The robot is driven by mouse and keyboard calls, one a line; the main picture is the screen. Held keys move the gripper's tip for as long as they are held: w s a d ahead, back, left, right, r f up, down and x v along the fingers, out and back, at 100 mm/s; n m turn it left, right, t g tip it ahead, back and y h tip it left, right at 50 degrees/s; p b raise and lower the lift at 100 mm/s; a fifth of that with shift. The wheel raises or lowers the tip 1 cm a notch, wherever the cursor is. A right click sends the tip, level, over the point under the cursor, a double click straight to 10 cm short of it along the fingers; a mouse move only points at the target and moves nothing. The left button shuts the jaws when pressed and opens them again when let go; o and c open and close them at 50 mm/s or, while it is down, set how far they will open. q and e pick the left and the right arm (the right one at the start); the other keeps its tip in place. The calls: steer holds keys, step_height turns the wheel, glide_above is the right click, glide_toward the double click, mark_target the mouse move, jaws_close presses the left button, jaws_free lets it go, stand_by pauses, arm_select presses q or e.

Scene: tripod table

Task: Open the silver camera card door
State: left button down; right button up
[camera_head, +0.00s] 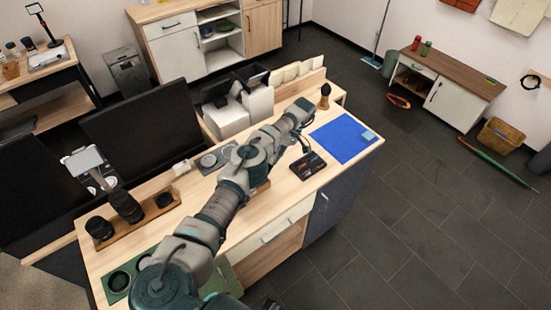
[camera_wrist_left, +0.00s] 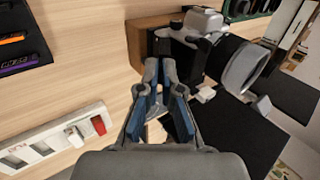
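The silver camera (camera_wrist_left: 203,20) shows at the top of the left wrist view, with a black body side and a large lens (camera_wrist_left: 243,67) pointing right. It stands beside or on a brown wooden block (camera_wrist_left: 145,42). The card door is not clearly distinguishable. My left gripper (camera_wrist_left: 160,68) has its fingertips close together, just below the camera's dark side, with nothing visible held between them. I cannot tell whether they touch it. In the head view my left arm reaches across the wooden desk (camera_head: 290,193) and seems to hide the camera. My right gripper is not in view.
A black case (camera_head: 308,165) with coloured items lies right of my arm. A blue mat (camera_head: 342,138) is farther right. Lenses (camera_head: 127,206) stand in a wooden tray at left. Dark monitors (camera_head: 145,125) line the desk's back. A white strip (camera_wrist_left: 60,142) lies lower left in the wrist view.

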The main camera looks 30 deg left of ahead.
arm_select(q)
steer(key=shift+w+a+r, duration=0.1)
steer(key=shift+a+r, duration=0.1)
steer(key=shift+r, duration=0.05)
steer(key=c, duration=1.4)
jaws_free()
steer(key=shift+f, duration=0.1)
steer(key=shift+o, duration=0.2)
step_height(320, 180, up, 10)
steer(key=shift+w+a+f, duration=0.2)
steer(key=shift+f, duration=0.1)
